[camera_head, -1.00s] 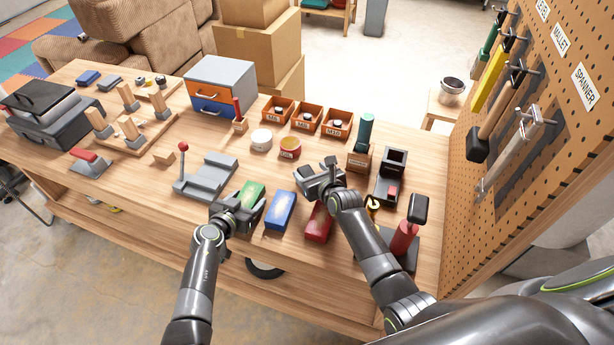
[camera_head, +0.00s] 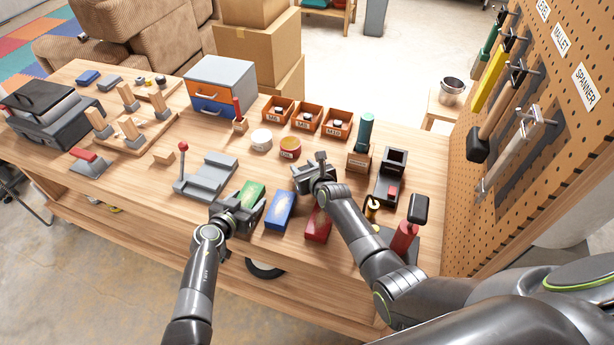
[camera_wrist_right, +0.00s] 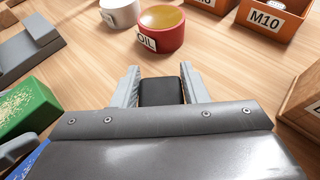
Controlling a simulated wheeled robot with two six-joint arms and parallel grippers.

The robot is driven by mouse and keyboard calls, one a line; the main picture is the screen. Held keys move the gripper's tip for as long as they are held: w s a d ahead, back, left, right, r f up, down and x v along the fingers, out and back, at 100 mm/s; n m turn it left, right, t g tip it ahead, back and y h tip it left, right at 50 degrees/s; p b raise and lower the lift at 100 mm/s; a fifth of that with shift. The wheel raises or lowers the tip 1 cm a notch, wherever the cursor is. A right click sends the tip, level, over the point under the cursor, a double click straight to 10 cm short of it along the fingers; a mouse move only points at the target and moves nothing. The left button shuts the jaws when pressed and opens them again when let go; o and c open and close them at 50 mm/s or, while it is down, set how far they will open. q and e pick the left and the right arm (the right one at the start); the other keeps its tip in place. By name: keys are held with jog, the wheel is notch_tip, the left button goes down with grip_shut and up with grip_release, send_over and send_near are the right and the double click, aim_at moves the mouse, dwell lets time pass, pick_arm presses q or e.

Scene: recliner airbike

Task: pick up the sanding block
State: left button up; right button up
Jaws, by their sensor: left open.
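Three brick-shaped blocks lie along the bench's near side: a green one with a speckled top (camera_head: 251,192), a blue one (camera_head: 279,210) and a red one (camera_head: 318,226). I cannot tell which thing is the sanding block. My left gripper (camera_head: 240,212) is open beside the green block's near end and partly hides it. My right gripper (camera_head: 313,168) is above the bench, beyond the red block. In the right wrist view its fingers (camera_wrist_right: 160,80) stand apart with a dark, round-cornered piece (camera_wrist_right: 161,92) between them. I cannot tell whether that piece is held or part of the gripper.
Beyond my right gripper stand a red oil tin (camera_head: 290,147), a white tin (camera_head: 261,139) and orange bins (camera_head: 337,124). A grey fixture with a red-knobbed lever (camera_head: 207,178) stands left of the green block. A pegboard with tools (camera_head: 560,110) rises at the right.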

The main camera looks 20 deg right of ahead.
aim_at(304, 167)
jog(key=c, duration=0.5)
notch_tip(304, 167, up, 10)
jog(key=shift+r, duration=0.15)
jog(key=shift+f, duration=5)
